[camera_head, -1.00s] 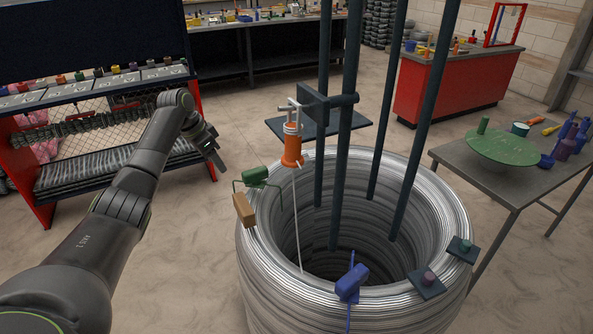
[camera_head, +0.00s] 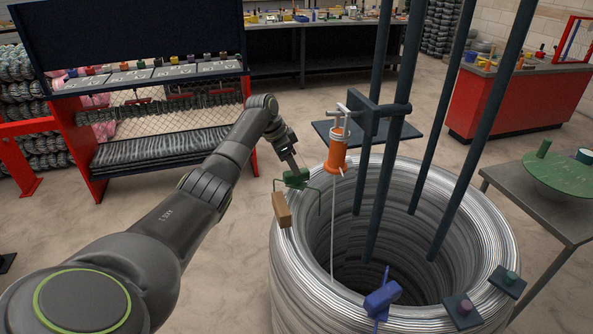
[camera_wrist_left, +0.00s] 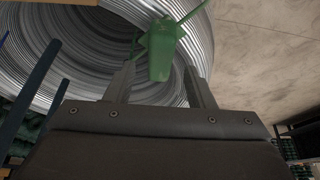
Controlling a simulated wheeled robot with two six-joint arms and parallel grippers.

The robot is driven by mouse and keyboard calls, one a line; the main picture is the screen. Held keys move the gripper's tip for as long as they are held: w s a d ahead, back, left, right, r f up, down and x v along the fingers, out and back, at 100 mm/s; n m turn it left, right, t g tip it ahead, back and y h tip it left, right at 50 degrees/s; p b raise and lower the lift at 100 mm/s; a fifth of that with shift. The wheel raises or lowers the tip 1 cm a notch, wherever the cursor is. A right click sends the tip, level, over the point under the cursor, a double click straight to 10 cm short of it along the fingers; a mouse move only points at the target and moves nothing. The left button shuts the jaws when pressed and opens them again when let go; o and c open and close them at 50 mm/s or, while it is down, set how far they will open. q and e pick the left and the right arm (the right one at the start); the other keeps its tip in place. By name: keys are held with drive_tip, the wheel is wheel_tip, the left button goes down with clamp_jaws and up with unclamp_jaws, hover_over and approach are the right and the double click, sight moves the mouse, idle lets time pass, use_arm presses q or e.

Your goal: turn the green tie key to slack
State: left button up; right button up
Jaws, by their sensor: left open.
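The green tie key (camera_head: 296,178) is a small green block with thin green wire legs, at the left rim of the big wire coil (camera_head: 300,262). My left gripper (camera_head: 291,163) reaches down to it from above and behind, very close to it. In the left wrist view the green key (camera_wrist_left: 162,55) lies between the two spread fingers of my gripper (camera_wrist_left: 160,72). The fingers are open, and a gap shows on both sides of the key. I cannot tell whether either finger touches it. My right gripper is out of view.
A tan block (camera_head: 281,209) sits on the rim just in front of the key. An orange cylinder (camera_head: 338,152) hangs to its right, near dark upright posts (camera_head: 390,150). A blue piece (camera_head: 382,298) is on the front rim. A rack (camera_head: 160,120) stands behind my arm.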

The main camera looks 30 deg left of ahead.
use_arm(q)
drive_tip(key=shift+x, duration=2.1)
